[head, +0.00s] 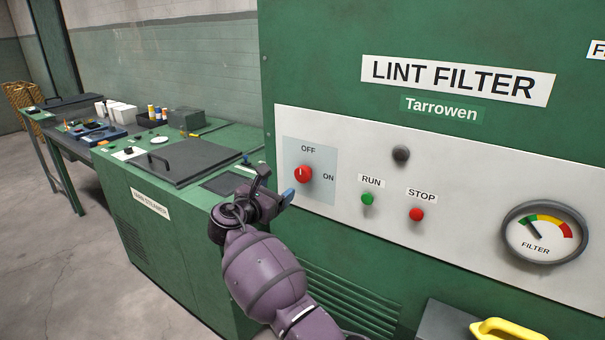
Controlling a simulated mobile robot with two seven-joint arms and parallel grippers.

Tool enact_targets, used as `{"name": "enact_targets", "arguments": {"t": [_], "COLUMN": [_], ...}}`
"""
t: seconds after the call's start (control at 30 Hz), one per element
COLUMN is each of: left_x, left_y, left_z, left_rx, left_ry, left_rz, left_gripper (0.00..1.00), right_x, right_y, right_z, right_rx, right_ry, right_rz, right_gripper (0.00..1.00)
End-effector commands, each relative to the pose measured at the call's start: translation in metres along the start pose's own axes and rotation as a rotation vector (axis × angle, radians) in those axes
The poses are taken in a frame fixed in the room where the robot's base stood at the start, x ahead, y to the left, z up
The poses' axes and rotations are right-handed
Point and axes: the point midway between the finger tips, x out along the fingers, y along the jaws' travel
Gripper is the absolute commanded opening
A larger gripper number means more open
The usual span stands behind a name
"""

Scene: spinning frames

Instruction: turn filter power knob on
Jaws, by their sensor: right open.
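The red filter power knob (303,174) sits on a pale grey plate on the white panel of the green lint filter cabinet. OFF is printed above the knob and ON to its right. The knob's white mark points up toward OFF. My right gripper (277,184) is open and empty, a little left of and below the knob, in front of the plate's left edge. I see a gap between the fingers and the knob, but the depth of it is hard to judge. My left gripper is not in view.
Right of the knob are a green RUN button (367,198), a red STOP button (416,214), a dark round knob (401,154) and a filter gauge (544,232). A yellow handle (507,329) is at the lower right. A green steamer cabinet (165,215) stands left.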

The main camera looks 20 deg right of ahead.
Motion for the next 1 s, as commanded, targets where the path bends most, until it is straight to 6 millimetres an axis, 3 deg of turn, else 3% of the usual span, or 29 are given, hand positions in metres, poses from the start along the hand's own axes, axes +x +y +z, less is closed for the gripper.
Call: {"name": "enact_targets", "arguments": {"t": [0.13,0.37,0.8,1.0], "left_x": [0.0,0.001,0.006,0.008], "left_y": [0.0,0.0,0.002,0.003], "left_z": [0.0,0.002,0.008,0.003], "left_rx": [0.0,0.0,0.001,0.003], "left_ry": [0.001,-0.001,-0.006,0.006], "left_rz": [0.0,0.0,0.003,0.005], "left_gripper": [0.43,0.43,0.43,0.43], "right_x": [0.0,0.009,0.08,0.101], "right_y": [-0.007,-0.009,-0.014,-0.015], "right_z": [0.001,0.001,0.002,0.003], "right_rx": [-0.147,-0.196,-0.194,-0.194], "right_ry": [-0.028,-0.037,-0.034,-0.034], "right_rz": [-0.05,-0.067,-0.066,-0.064], "right_gripper": [0.74,0.74,0.74,0.74]}}
